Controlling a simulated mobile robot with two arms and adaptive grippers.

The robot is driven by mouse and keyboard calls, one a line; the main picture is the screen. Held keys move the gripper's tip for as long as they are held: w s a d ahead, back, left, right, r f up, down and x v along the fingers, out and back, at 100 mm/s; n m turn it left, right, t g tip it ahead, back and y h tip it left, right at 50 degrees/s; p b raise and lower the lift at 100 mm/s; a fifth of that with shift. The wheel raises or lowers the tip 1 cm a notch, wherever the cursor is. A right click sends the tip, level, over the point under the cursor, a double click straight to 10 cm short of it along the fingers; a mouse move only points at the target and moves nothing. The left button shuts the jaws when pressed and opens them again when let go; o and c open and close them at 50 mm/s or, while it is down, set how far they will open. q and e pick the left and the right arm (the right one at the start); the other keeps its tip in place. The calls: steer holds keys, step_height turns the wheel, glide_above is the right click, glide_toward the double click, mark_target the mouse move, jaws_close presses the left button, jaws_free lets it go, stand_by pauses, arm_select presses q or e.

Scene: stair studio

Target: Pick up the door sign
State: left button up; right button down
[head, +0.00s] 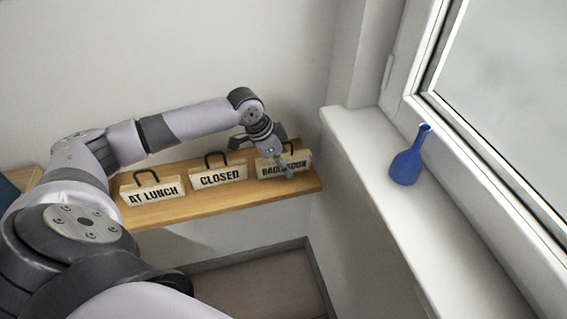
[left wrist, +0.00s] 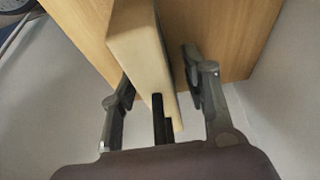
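Three cream door signs with black handles stand in a row on a wooden shelf (head: 225,199). They read "AT LUNCH" (head: 151,193), "CLOSED" (head: 217,176) and, at the right, "BACK SOON" (head: 298,160), whose text is partly hidden by my gripper. My left gripper (head: 281,163) is at the "BACK SOON" sign. In the left wrist view its fingers (left wrist: 160,88) are spread on either side of a cream sign (left wrist: 135,40) with a black handle (left wrist: 160,118). A gap shows on the right finger's side; contact on the left side is unclear. My right gripper is out of view.
A white windowsill (head: 400,220) with a blue vase (head: 407,163) stands right of the shelf. A pale wall (head: 200,60) rises behind the shelf. My left arm reaches across above the shelf's left part.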

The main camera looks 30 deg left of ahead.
arm_select(q)
jaws_close()
stand_by(0.3)
steer(key=shift+r, duration=0.15)
step_height(320, 180, up, 20)
stand_by(0.6)
